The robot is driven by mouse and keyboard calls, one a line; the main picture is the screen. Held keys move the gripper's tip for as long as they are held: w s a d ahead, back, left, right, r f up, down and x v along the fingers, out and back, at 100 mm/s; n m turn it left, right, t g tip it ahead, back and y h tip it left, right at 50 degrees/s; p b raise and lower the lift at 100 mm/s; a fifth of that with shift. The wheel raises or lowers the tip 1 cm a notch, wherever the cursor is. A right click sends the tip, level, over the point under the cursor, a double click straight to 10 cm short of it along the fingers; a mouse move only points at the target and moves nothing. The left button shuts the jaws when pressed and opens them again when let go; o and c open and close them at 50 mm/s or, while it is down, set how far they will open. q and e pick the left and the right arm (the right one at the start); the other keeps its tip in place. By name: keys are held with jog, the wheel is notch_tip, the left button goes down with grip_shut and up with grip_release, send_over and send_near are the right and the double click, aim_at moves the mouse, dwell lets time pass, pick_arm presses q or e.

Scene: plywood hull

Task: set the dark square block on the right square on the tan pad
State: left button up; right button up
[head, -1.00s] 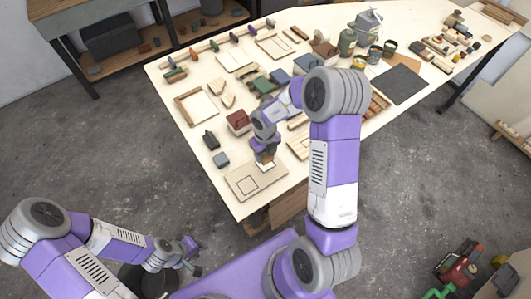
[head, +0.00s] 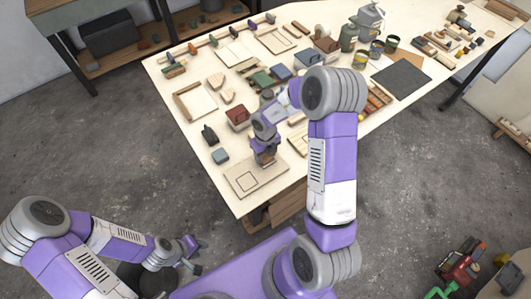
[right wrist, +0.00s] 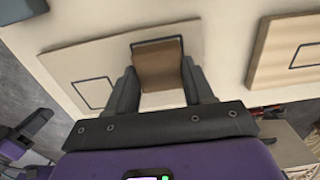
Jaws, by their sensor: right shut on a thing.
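The tan pad (head: 238,179) lies at the table's near corner, with an outlined left square (head: 247,183) that is empty. In the right wrist view the pad (right wrist: 75,55) shows the empty left square (right wrist: 92,93) and part of the right square's outline (right wrist: 140,43). My right gripper (head: 265,161) is shut on the dark square block (right wrist: 158,65), which looks brown here. The block is over the right square and hides most of it; I cannot tell whether it touches the pad. My left gripper (head: 196,257) is open and empty, off the table at lower left.
A wooden piece with an outlined shape (right wrist: 285,50) stands close to the pad's right. A red-brown box (head: 237,117) is behind. Many other items fill the table beyond.

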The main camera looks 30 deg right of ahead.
jog(key=shift+s+p, duration=0.15)
jog(key=shift+p, duration=0.3)
dwell(0.6)
jog(key=o, duration=1.1)
notch_tip(320, 180, up, 8)
jog(key=shift+f+p, duration=0.25)
jog(key=shift+p, duration=0.35)
